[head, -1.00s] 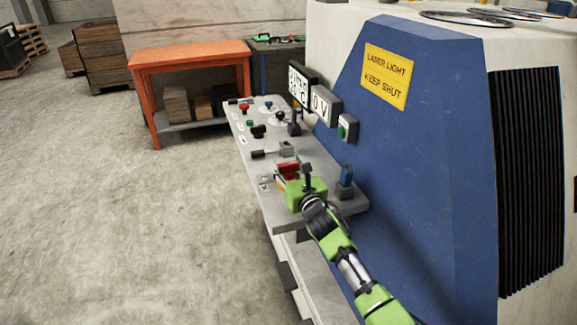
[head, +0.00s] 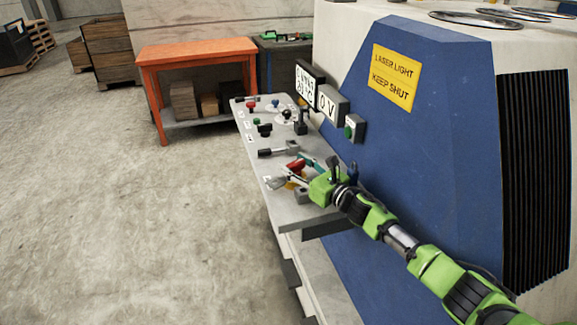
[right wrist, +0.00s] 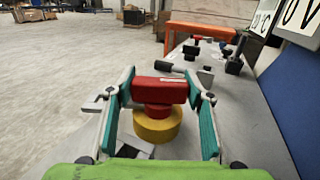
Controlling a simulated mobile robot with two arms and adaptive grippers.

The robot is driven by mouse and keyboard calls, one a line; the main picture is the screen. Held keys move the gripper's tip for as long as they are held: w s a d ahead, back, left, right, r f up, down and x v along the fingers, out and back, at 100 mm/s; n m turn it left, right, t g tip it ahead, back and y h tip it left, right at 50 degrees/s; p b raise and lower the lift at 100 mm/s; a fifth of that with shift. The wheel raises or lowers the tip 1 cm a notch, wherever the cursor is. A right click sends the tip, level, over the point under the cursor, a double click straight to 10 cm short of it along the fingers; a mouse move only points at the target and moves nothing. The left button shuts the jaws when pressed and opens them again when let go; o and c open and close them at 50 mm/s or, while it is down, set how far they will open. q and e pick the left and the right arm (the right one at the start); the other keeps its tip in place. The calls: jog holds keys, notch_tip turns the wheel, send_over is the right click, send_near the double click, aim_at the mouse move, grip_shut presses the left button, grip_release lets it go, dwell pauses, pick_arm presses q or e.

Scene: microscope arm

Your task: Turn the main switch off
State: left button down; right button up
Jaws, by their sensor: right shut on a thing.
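The main switch is a red bar handle (right wrist: 157,90) on a round yellow base (right wrist: 152,125), on the grey control panel. In the head view its red handle (head: 296,165) is partly hidden by my right gripper (head: 293,172). In the right wrist view my right gripper (right wrist: 160,88) has one teal-padded finger at each end of the red bar, shut on it. The bar lies crosswise between the fingers. My left gripper is not in view.
The grey panel (head: 283,211) carries a black-handled lever (head: 280,151) just beyond the switch, and several knobs farther back. A blue machine wall (head: 420,180) rises close on the right. An orange table (head: 197,50) stands behind. The floor at left is clear.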

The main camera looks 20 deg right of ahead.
aim_at(297, 167)
jog(key=shift+r, duration=0.1)
jog(key=o, duration=1.6)
jog(key=shift+s+d, duration=0.25)
jog(key=shift+s, duration=0.15)
jog(key=v, duration=0.4)
jog(key=shift+s, duration=0.25)
jog(key=shift+s+f, duration=0.2)
jog(key=shift+s, duration=0.1)
jog(key=shift+s+d+r, duration=0.1)
jog(key=shift+s+d, duration=0.05)
jog(key=shift+s, duration=0.5)
jog(key=shift+s+d, duration=0.25)
jog(key=shift+s, duration=0.05)
